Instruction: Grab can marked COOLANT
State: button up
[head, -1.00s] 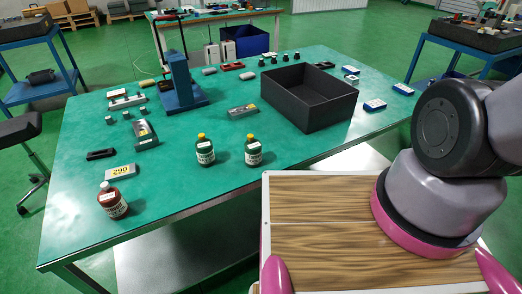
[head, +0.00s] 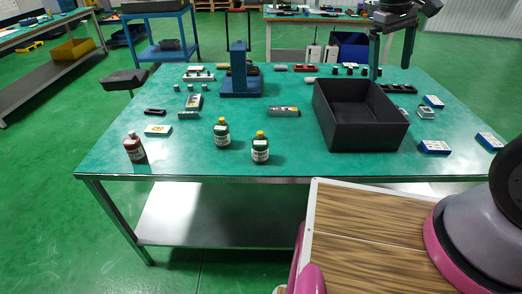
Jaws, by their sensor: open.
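Two green containers with yellow caps and pale labels stand upright near the front edge of the green table: one green container (head: 222,134) at the left and another green container (head: 260,149) just right of it. A dark red container (head: 135,148) with a pale label stands at the table's front left. The label print is too small to read, so I cannot tell which one says COOLANT. My gripper (head: 390,72) is open and empty, fingers pointing down, at the upper right over the back of the black bin, far from all three containers.
A black open bin (head: 362,136) stands right of the green containers. A blue stand (head: 239,78) is behind them. A grey part (head: 284,111) and a yellow-labelled plate (head: 158,130) lie nearby. Blue-and-white boxes (head: 435,147) lie at right. The tabletop around the containers is mostly clear.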

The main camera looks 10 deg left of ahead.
jog(key=a+f+n+t+h, duration=0.1)
jog(key=a+f+n+h, duration=0.4)
jog(key=a+f, duration=0.4)
jog(key=n+t+y, duration=0.9)
jog(key=n+t, duration=0.7)
jog(key=n, duration=0.9)
send_near(258, 152)
jog(key=w, duration=0.7)
jog(key=shift+w+a, duration=0.3)
jog(key=shift+a, duration=0.05)
jog(key=shift+w+a+r, duration=0.1)
jog(key=shift+w+r, duration=0.05)
jog(key=shift+w, duration=1.2)
jog(key=shift+w+a+r, duration=0.1)
jog(key=shift+w, duration=1.3)
grip_shut()
